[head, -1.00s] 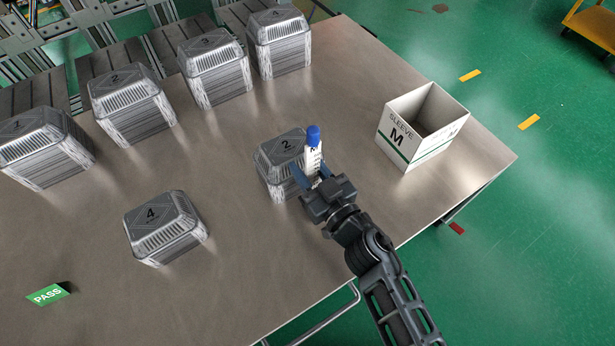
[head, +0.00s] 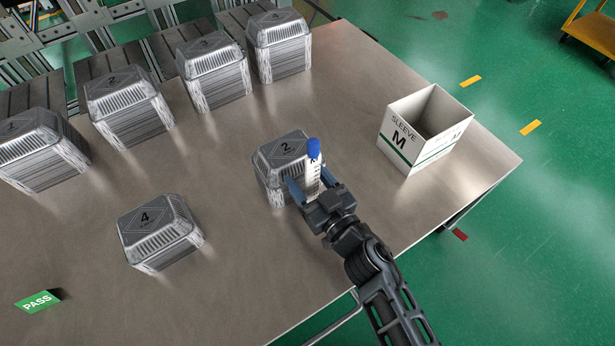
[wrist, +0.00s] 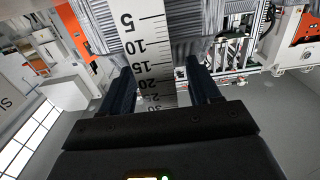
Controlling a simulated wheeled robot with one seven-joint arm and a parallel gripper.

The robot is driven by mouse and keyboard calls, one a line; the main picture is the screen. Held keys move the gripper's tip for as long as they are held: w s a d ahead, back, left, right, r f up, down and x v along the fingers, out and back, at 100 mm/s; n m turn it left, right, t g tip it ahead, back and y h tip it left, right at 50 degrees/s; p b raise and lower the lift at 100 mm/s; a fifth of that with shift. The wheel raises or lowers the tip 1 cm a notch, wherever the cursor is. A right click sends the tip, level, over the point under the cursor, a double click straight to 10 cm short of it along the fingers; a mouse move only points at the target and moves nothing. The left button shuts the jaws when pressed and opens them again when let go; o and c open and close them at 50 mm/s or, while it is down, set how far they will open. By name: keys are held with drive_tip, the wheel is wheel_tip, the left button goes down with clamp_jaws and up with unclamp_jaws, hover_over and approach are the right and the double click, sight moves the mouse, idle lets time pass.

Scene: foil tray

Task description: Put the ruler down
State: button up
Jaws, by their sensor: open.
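The ruler is a white, flat strip with black marks and a blue top end (head: 314,149). It stands upright in the head view, in front of the grey ribbed block marked 2 (head: 280,151) on the table. My gripper (head: 308,187) is open, with its blue fingers on either side of the ruler. In the wrist view, the ruler's numbered face (wrist: 145,40) runs between my gripper's fingers (wrist: 162,85), and a gap shows beside the right finger. The ruler's lower end is hidden by my gripper, so I cannot see what it rests on.
A white box marked SLEEVE M (head: 410,146) stands open on the right of the metal table (head: 250,270). A block marked 4 (head: 160,232) and a green PASS sign (head: 38,301) are at left. Several ribbed blocks line the back. The table's front middle is clear.

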drive_tip(key=shift+r, duration=0.2)
drive_tip(key=p+v, duration=0.1)
drive_tip(key=v, duration=1.1)
drive_tip(key=shift+d, duration=0.1)
drive_tip(key=s+d+r+m+t+h, duration=0.15)
drive_tip(key=s+d+r+h, duration=0.25)
drive_tip(key=s+d, duration=0.45)
drive_tip(key=s+d+r+m+g+h, duration=0.1)
drive_tip(key=s+d+r+m+h, duration=0.35)
drive_tip(key=s, duration=0.75)
drive_tip(key=s+d+r+h, duration=0.1)
drive_tip(key=s+d+r, duration=0.2)
drive_tip(key=s+r, duration=0.3)
wheel_tip(320, 180, up, 3)
drive_tip(key=shift+s+f+m, duration=0.1)
drive_tip(key=shift+s+m, duration=0.3)
drive_tip(key=shift+h, duration=0.25)
